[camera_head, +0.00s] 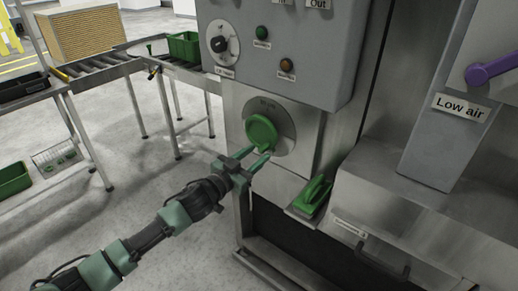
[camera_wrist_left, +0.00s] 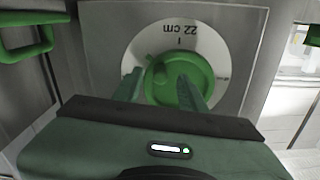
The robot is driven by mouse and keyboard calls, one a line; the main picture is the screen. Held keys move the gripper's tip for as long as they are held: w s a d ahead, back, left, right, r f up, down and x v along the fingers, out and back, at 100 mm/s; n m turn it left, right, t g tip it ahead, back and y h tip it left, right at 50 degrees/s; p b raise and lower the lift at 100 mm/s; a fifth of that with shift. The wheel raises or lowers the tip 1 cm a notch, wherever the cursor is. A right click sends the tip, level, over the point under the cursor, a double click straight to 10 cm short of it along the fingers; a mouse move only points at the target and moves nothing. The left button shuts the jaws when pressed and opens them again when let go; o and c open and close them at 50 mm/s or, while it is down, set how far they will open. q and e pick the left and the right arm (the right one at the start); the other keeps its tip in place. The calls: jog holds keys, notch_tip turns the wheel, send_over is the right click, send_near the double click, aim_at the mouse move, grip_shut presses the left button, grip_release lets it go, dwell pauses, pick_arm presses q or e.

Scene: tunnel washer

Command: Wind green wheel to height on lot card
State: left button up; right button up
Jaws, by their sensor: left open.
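The green wheel (camera_head: 261,130) sits on a round pale dial plate (camera_head: 284,118) on the front of the steel machine. In the left wrist view the wheel (camera_wrist_left: 182,76) has a small green knob (camera_wrist_left: 157,72) at its rim, and the dial reads "22 cm", upside down in that view. My left gripper (camera_head: 258,157) is open, just in front of the wheel's lower part. In the wrist view its two fingers (camera_wrist_left: 162,92) overlap the wheel's sides; I cannot tell whether they touch it. No readable lot card shows. My right gripper is out of view.
A grey control box (camera_head: 285,50) with a rotary switch (camera_head: 219,44) and buttons overhangs the wheel. A green handle (camera_head: 313,194) juts out at lower right. A purple lever (camera_head: 492,68) is by the "Low air" label. A roller conveyor (camera_head: 100,66) carries a green crate (camera_head: 184,46).

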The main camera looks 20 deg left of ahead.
pick_arm(q)
jog(key=shift+x, duration=0.95)
grip_shut()
jog(key=shift+a+f+m, duration=0.1)
jog(key=shift+m, duration=0.4)
